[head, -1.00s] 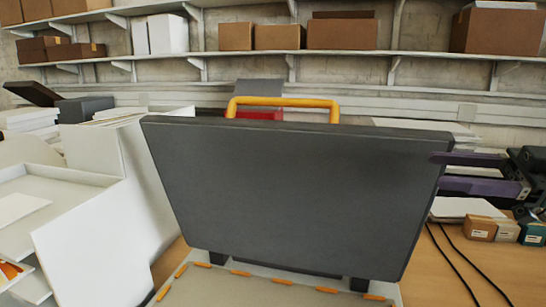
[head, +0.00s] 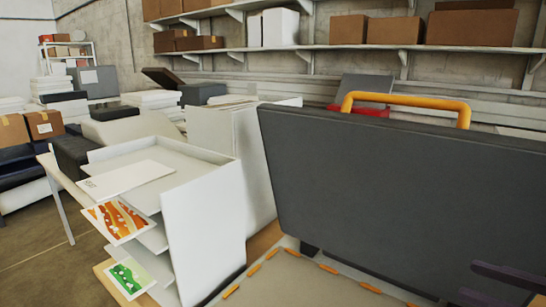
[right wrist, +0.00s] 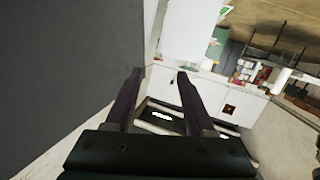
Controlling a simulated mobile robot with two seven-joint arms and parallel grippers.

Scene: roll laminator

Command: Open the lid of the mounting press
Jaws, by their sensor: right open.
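The mounting press lid (head: 400,190) is a large dark grey panel. It stands raised and tilted back at the right of the head view, with a yellow handle (head: 405,98) along its top edge. The pale press bed (head: 300,282) with orange dashes shows below it. My right gripper (head: 490,280) is at the lower right of the head view, in front of the lid's face. In the right wrist view its two purple fingers (right wrist: 160,75) are apart with nothing between them, and a dark grey panel fills the left side. My left gripper is out of view.
A white tray rack (head: 205,225) with colourful prints stands left of the press. Shelves with boxes (head: 470,27) run along the back wall. Stacked paper and dark boxes stand further left. Floor at the lower left is clear.

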